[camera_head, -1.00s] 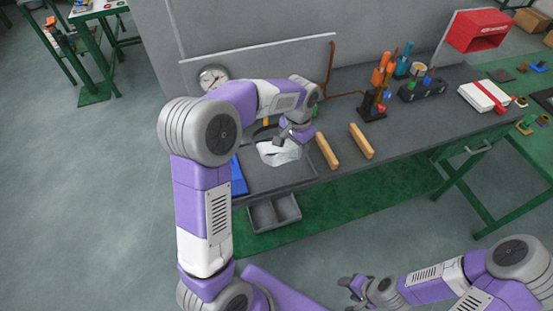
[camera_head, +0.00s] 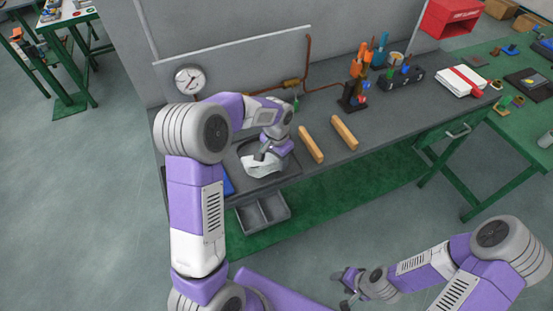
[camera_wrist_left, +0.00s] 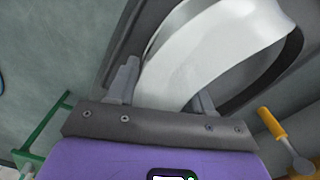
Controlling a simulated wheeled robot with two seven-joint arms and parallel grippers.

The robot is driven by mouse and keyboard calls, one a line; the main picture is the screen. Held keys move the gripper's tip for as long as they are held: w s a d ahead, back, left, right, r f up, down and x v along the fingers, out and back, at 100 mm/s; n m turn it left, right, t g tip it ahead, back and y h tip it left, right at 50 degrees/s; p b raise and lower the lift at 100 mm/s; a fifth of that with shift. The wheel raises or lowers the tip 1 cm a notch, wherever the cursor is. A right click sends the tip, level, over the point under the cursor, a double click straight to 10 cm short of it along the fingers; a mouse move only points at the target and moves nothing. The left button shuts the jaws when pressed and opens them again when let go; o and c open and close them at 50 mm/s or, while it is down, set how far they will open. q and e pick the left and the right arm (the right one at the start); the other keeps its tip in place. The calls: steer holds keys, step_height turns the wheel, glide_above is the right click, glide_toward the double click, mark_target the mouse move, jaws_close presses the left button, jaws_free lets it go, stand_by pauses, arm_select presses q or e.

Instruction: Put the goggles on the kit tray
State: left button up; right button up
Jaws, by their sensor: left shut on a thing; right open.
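The white, partly clear goggles (camera_head: 262,165) are held by my left gripper (camera_head: 268,153) over the grey kit tray (camera_head: 288,173) on the bench. In the left wrist view the goggles (camera_wrist_left: 215,45) are a curved white shape between the fingers of my left gripper (camera_wrist_left: 160,92), which is shut on them. The grey tray (camera_wrist_left: 128,40) lies behind them there. Whether the goggles touch the tray floor I cannot tell. My right gripper (camera_head: 345,287) is open and empty at the lower right, away from the bench.
Two wooden blocks (camera_head: 311,145) (camera_head: 345,132) lie right of the tray. A blue item (camera_head: 228,182) is partly hidden by my left arm. A grey two-compartment bin (camera_head: 262,213) sits below the bench front. A gauge (camera_head: 189,80) and copper pipe (camera_head: 309,65) stand behind.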

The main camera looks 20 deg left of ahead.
arm_select(q)
steer(key=shift+f, duration=0.2)
steer(key=o, duration=1.1)
steer(key=shift+c, duration=0.2)
steer(key=shift+r, duration=0.1)
steer(key=shift+r, duration=0.35)
step_height(320, 180, up, 12)
steer(key=shift+f+p, duration=0.25)
steer(key=shift+p, duration=0.95)
